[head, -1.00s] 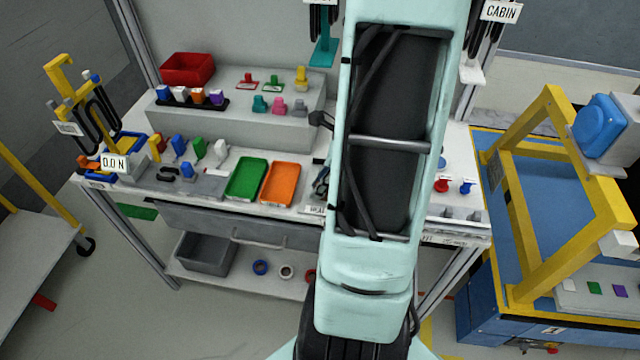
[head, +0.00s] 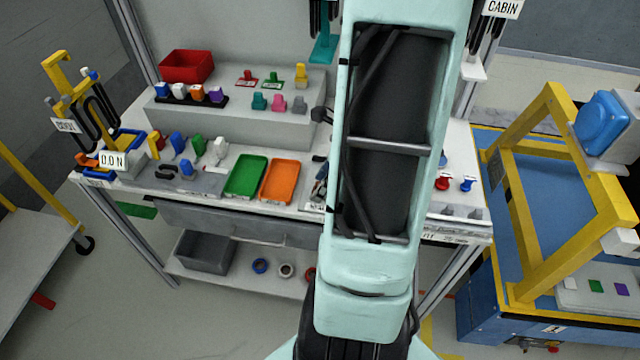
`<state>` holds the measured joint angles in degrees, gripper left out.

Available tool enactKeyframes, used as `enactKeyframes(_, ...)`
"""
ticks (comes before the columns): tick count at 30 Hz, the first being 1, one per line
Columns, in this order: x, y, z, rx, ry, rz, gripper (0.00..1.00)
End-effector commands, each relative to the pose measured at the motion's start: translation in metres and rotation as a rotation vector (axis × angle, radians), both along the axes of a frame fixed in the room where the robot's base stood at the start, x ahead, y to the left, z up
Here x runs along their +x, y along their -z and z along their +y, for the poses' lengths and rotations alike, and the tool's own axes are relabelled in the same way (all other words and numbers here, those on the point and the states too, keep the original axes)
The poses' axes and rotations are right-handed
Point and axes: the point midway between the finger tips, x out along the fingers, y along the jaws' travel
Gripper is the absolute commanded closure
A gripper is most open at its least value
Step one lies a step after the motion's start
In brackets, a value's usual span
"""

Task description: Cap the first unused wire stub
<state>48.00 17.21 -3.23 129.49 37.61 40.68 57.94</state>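I cannot make out any wire stub in the head view. My own arm stands upright across the middle of the view and covers part of the workbench (head: 225,209). My gripper is not visible, so I cannot see whether it holds anything. A small red piece (head: 442,184) and a small blue piece (head: 467,185) stand on the bench right of my arm. They may be caps, but they are too small to tell.
A green tray (head: 246,177) and an orange tray (head: 280,181) lie on the bench. A red bin (head: 187,68) and small coloured pieces stand on the raised grey step (head: 225,118). A yellow frame (head: 545,200) stands on a blue table at right.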

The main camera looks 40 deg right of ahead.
Motion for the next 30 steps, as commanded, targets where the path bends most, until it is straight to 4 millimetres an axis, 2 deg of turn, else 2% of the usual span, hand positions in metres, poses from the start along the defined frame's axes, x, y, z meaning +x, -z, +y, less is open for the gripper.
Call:
enactKeyframes(9, -0.018, -0.062, -0.018, -0.006, 0.0, -0.006, 0.62)
enactKeyframes(15, -0.027, -0.09, -0.025, -0.004, 0.0, -0.002, 0.62)
enactKeyframes(20, -0.031, -0.099, -0.027, -0.001, 0.001, -0.001, 0.62)
enactKeyframes(28, -0.031, -0.1, -0.027, -0.001, 0.0, -0.001, 0.62)
enactKeyframes(30, -0.031, -0.1, -0.027, -0.001, -0.001, 0.001, 0.68)
